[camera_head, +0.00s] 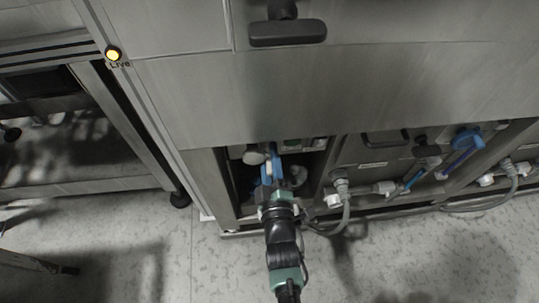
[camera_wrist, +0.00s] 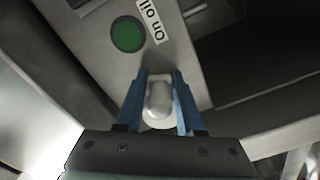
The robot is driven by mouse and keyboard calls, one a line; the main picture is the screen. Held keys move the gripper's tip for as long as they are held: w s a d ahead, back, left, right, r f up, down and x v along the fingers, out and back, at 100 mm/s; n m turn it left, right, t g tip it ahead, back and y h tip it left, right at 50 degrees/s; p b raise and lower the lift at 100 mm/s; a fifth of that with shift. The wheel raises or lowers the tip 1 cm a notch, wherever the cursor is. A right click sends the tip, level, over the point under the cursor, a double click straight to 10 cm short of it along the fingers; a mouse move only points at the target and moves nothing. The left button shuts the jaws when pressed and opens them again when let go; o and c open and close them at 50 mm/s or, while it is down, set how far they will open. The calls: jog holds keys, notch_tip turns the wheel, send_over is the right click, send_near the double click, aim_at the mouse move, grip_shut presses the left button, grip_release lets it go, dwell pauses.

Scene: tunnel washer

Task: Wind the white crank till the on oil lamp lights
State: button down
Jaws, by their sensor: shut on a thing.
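The white crank's rounded knob (camera_wrist: 158,102) sits between the two blue fingers of my gripper (camera_wrist: 160,88) in the wrist view. My gripper is shut on it. The on oil lamp (camera_wrist: 128,34) is a round green disc just above and left of the knob, with its "on oil" label (camera_wrist: 152,22) beside it. The lamp looks dull green, with no visible glow. In the head view my gripper (camera_head: 272,165) reaches into the open bay low in the machine. The rest of the crank is hard to make out there.
The bay's metal walls (camera_head: 208,180) stand close on both sides of my gripper. Pipes and a grey hose (camera_head: 345,212) with blue-handled valves (camera_head: 462,150) lie to the right. A yellow "Live" lamp (camera_head: 113,53) glows at upper left. The floor (camera_head: 420,260) in front is clear.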

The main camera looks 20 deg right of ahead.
jog(key=shift+m, duration=0.3)
jog(key=m, duration=0.1)
jog(key=f+m, duration=0.1)
jog(key=m, duration=0.1)
jog(key=m+b, duration=0.1)
jog(key=shift+w+a+f+m, duration=0.2)
jog(key=shift+a+m, duration=0.1)
jog(key=shift+a, duration=0.1)
jog(key=m, duration=0.2)
jog(key=a+m, duration=0.1)
jog(key=m, duration=0.2)
jog(key=shift+w+a+f+m, duration=0.1)
jog(key=shift+a+f+m, duration=0.1)
jog(key=shift+f+m, duration=0.15)
jog(key=shift+f, duration=0.1)
jog(key=c, duration=0.7)
grip_release()
jog(key=shift+a, duration=0.1)
